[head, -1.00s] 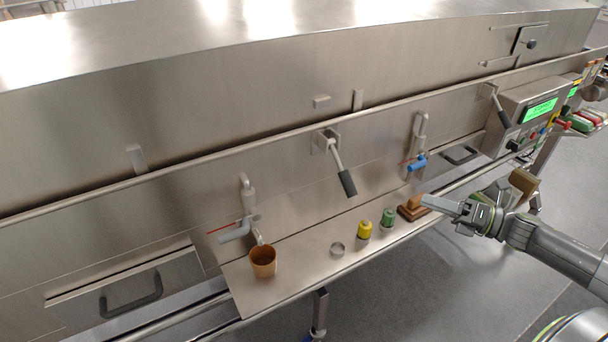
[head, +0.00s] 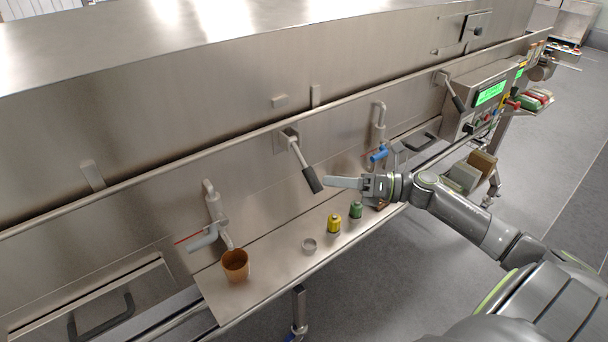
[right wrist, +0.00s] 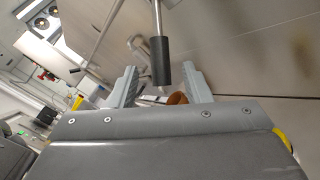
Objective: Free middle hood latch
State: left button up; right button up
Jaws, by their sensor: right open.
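The middle hood latch (head: 301,161) is a metal lever on the tunnel's front, slanting down to a black grip. My right gripper (head: 343,183) has its fingertips just right of that grip in the head view. In the right wrist view the black grip (right wrist: 160,62) hangs between the two open fingers of the right gripper (right wrist: 160,84), near their tips. I cannot tell whether either finger touches it. The long steel hood (head: 190,110) lies above the latch, along a rail. My left gripper is not in view.
A shelf below the latch holds a brown cup (head: 235,266), a metal ring (head: 309,245), a yellow-capped bottle (head: 334,223) and a green-capped bottle (head: 356,209). A blue-handled valve (head: 379,153) stands right of the latch. Another latch (head: 452,92) is farther right, beside the control panel (head: 489,94).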

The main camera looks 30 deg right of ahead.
aim_at(310, 177)
jog(key=p+x, duration=0.2)
jog(key=x, duration=0.4)
jog(key=shift+r, duration=0.15)
jog(key=shift+w+a+p, duration=0.3)
jog(key=shift+w+a, duration=0.15)
grip_shut()
